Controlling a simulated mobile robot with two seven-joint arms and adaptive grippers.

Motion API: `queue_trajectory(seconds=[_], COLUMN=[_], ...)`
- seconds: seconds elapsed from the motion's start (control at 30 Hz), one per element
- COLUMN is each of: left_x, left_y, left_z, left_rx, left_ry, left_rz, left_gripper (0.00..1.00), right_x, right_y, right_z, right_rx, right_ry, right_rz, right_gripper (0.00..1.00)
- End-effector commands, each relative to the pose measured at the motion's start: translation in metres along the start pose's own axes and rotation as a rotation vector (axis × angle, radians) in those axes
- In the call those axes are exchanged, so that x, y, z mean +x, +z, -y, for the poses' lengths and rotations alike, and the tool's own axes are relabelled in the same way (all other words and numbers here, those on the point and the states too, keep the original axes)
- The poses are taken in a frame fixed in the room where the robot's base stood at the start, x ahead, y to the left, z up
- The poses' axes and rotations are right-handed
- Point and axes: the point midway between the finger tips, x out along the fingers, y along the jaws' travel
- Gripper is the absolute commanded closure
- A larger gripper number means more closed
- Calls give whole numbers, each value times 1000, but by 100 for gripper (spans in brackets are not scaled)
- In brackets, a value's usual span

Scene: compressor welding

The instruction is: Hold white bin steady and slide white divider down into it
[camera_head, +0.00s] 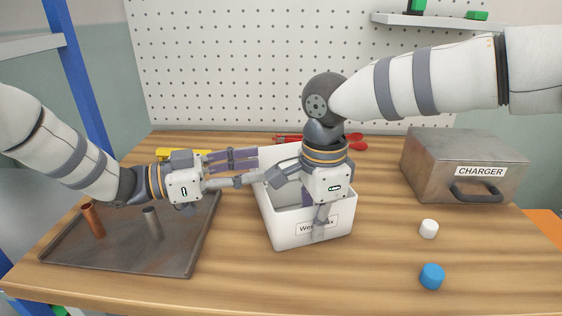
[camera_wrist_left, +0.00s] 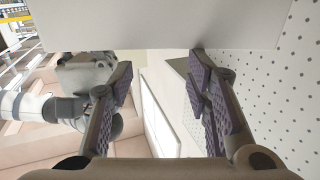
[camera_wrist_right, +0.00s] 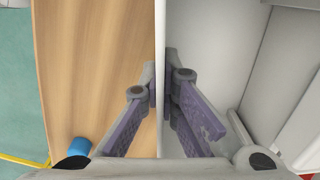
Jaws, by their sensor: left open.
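The white bin (camera_head: 282,231) stands on the table at the middle, its front label partly covered by my right gripper. My right gripper (camera_head: 318,232) points down and is shut on the bin's front wall. In the right wrist view its fingers (camera_wrist_right: 161,70) straddle that wall (camera_wrist_right: 160,28). A white panel (camera_head: 283,152), apparently the white divider, stands upright at the back of the bin, partly hidden behind my right arm. My left gripper (camera_head: 260,169) is open, with its fingertips by the panel's left edge. In the left wrist view a white panel (camera_wrist_left: 160,25) lies beyond the open fingers (camera_wrist_left: 160,65).
A dark metal tray (camera_head: 130,258) with a copper tube (camera_head: 93,220) and a grey cylinder (camera_head: 152,222) lies at left. A charger box (camera_head: 462,150), a white cap (camera_head: 428,228) and a blue cap (camera_head: 432,276) are at right. Red-handled tools (camera_head: 355,143) lie behind the bin.

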Motion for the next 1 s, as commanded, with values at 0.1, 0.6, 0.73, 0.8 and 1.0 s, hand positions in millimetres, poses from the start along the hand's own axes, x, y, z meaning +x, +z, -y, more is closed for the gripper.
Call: queue_trajectory(seconds=[0.1, 0.6, 0.73, 0.8, 1.0], left_x=[-20, -28, -28, -28, -28], left_y=[0, 0, 0, 0, 0], left_z=[0, 0, 0, 0, 0], left_rx=[0, 0, 0, 0, 0], left_ry=[0, 1, 1, 1, 1], left_rz=[0, -1, -1, -1, -1], left_gripper=[56, 56, 56, 56, 56], right_x=[0, 0, 0, 0, -31], right_y=[0, 0, 0, 0, 0], right_z=[0, 0, 0, 0, 1], right_rx=[0, 0, 0, 0, 3], right_ry=[0, 0, 0, 0, -5], right_rz=[0, 0, 0, 0, 2], right_gripper=[100, 72, 72, 72, 72])
